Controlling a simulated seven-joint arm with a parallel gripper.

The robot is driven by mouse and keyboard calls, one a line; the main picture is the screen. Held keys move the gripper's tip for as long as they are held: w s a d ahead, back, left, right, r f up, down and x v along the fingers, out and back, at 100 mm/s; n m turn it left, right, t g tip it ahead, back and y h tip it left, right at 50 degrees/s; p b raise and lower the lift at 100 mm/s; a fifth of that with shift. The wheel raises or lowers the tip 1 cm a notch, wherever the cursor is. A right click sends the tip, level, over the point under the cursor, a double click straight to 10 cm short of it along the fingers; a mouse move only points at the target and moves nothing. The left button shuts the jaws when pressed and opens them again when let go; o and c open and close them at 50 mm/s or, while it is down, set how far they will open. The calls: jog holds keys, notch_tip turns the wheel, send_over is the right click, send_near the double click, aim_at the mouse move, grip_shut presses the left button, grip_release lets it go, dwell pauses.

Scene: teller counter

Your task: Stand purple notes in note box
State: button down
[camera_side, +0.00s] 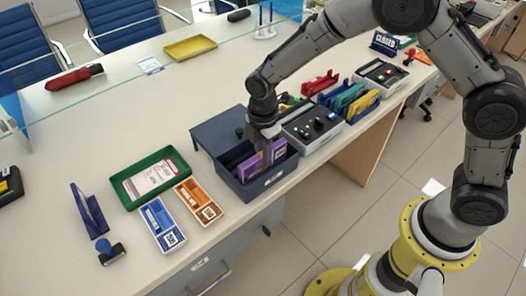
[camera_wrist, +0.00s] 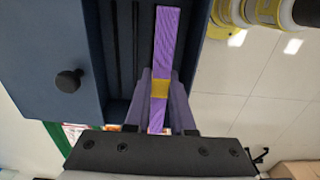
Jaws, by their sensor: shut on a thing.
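The dark blue note box (camera_side: 258,187) stands on the counter with its lid (camera_side: 213,128) swung open to the back left. The purple notes (camera_side: 249,168) are a bundle with a yellow band, on edge inside the box near its right part. My gripper (camera_side: 268,154) reaches down into the box and is shut on the notes at the band. In the wrist view, the notes (camera_wrist: 166,45) run as a narrow strip between the two fingers (camera_wrist: 160,92), beside dark slots of the box (camera_wrist: 197,40). The notes' lower edge is hidden, so I cannot tell whether they touch the floor.
A green tray (camera_side: 180,158), an orange tray (camera_side: 190,211) and a blue tray (camera_side: 153,236) lie left of the box. Glass panels run behind. The counter's front edge is near the box.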

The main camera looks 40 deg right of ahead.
jog(key=shift+f, duration=1.45)
jog(key=c, duration=0.7)
grip_release()
jog(key=shift+r, duration=3.55)
